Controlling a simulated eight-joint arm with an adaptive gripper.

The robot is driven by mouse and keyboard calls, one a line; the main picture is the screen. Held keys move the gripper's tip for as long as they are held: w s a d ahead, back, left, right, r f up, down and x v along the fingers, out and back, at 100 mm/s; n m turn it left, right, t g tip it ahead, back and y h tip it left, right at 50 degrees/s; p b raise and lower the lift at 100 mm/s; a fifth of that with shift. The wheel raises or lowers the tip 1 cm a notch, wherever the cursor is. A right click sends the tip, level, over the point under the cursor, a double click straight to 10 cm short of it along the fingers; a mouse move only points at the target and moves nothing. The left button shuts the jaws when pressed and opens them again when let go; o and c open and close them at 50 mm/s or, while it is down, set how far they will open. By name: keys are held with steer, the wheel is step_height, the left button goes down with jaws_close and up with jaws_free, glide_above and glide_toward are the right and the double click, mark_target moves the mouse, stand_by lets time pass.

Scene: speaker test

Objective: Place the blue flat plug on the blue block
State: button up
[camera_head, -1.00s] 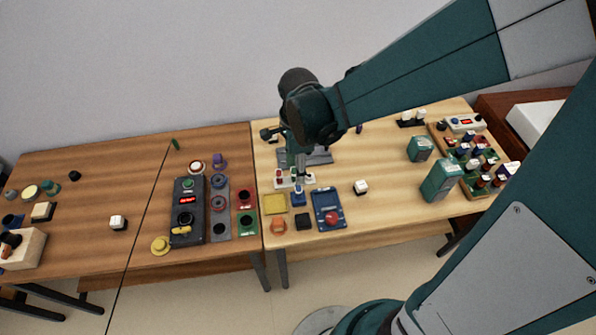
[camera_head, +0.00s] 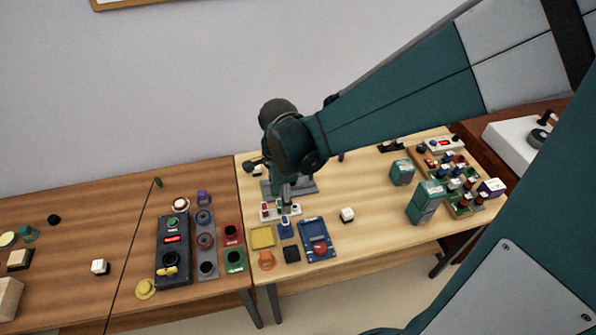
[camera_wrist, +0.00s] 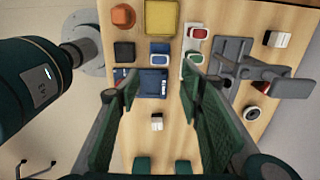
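The blue block (camera_head: 286,231) stands between a yellow square and a blue panel on the light table. A small white-and-blue piece (camera_head: 285,218), which looks like the blue flat plug, appears on top of it. In the wrist view this piece (camera_wrist: 160,60) shows at the edge of the blue block (camera_wrist: 160,47); full seating cannot be told. My gripper (camera_head: 287,197) is over this spot, pointing down. In the wrist view my gripper (camera_wrist: 158,74) has its green-padded fingers apart, with no object visibly held between them.
A white strip with red and green plugs (camera_wrist: 197,33) lies beside the blue block. The yellow square (camera_head: 262,237), orange piece (camera_head: 266,260), black square (camera_head: 291,254) and blue panel (camera_head: 317,226) crowd around. A white cube (camera_head: 347,214) stands right, with clear table around it.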

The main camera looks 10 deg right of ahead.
steer(key=s+d+r+n+t, duration=0.3)
steer(key=s+d+r+n, duration=0.2)
steer(key=r+n, duration=0.3)
steer(key=s+d+r+n+t, duration=0.4)
steer(key=d+r+n, duration=0.3)
steer(key=r+n, duration=0.2)
steer(key=shift+s+r+n, duration=0.25)
steer(key=shift+s+n, duration=0.1)
steer(key=shift+n, duration=0.05)
